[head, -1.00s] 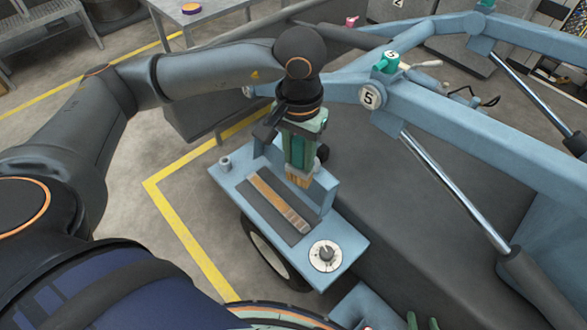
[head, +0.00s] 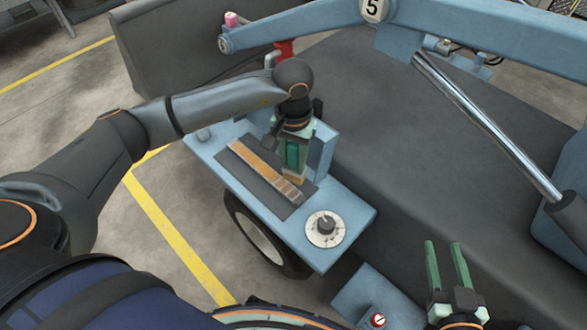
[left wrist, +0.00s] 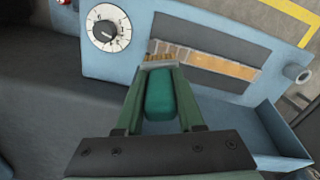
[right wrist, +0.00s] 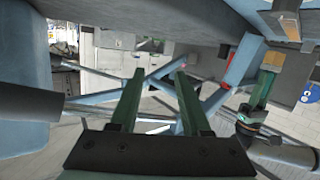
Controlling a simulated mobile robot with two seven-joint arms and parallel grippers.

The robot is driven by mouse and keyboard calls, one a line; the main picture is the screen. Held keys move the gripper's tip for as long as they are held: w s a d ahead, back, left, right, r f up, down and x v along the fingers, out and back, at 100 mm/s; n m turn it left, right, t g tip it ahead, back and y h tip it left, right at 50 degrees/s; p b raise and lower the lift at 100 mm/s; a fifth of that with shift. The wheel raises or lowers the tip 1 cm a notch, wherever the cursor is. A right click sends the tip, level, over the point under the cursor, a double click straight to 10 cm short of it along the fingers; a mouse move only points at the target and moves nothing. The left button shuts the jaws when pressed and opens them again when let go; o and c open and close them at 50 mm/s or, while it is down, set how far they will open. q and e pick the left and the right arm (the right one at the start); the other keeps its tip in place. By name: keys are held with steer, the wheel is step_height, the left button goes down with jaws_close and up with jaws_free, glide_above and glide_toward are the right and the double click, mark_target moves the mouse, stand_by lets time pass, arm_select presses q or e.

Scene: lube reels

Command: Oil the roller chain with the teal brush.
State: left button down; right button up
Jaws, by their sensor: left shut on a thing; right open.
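The roller chain (head: 257,164) is a long strip in a dark slot on the blue panel. Most of it looks amber-brown, with paler segments at its lower right end. My left gripper (head: 292,160) is shut on the teal brush (head: 292,153), bristles down, at the chain's right side near that end. The left wrist view shows the teal handle (left wrist: 160,95) between the fingers and tan bristles (left wrist: 158,57) close to the chain (left wrist: 220,67); contact is unclear. My right gripper (head: 447,264) is open and empty, well right of the panel; its fingers show in the right wrist view (right wrist: 155,95).
A round dial (head: 325,228) sits on the panel near its lower right corner. An upright blue plate (head: 322,148) stands just behind the brush. A red knob (head: 377,320) lies low in view.

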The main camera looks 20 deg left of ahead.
mark_target(293, 175)
arm_select(q)
steer(key=shift+w+f, duration=0.1)
steer(key=shift+f, duration=0.3)
arm_select(e)
steer(key=shift+w, duration=0.1)
arm_select(q)
step_height(293, 175, down, 2)
steer(key=b, duration=0.2)
steer(key=shift+f+b, duration=0.2)
steer(key=shift+b, duration=0.15)
steer(key=shift+f, duration=0.25)
steer(key=shift+f+b, duration=0.6)
steer(key=shift+b, duration=0.15)
steer(key=shift+f+b, duration=0.75)
steer(key=shift+f, duration=0.1)
arm_select(e)
steer(key=s+r+n+t+y, duration=0.2)
steer(key=r+n+y, duration=0.1)
steer(key=r, duration=0.4)
steer(key=s+a+r+n+t+y, duration=0.1)
steer(key=s+r+n+t+y, duration=0.1)
steer(key=r, duration=0.6)
steer(key=s+a+r+n+t+y, duration=0.1)
steer(key=s+r+n+t+y, duration=0.1)
steer(key=r+y, duration=0.4)
steer(key=shift+r+n+t, duration=0.8)
steer(key=shift+r+n, duration=0.2)
steer(key=shift+r, duration=0.15)
steer(key=shift+s, duration=0.1)
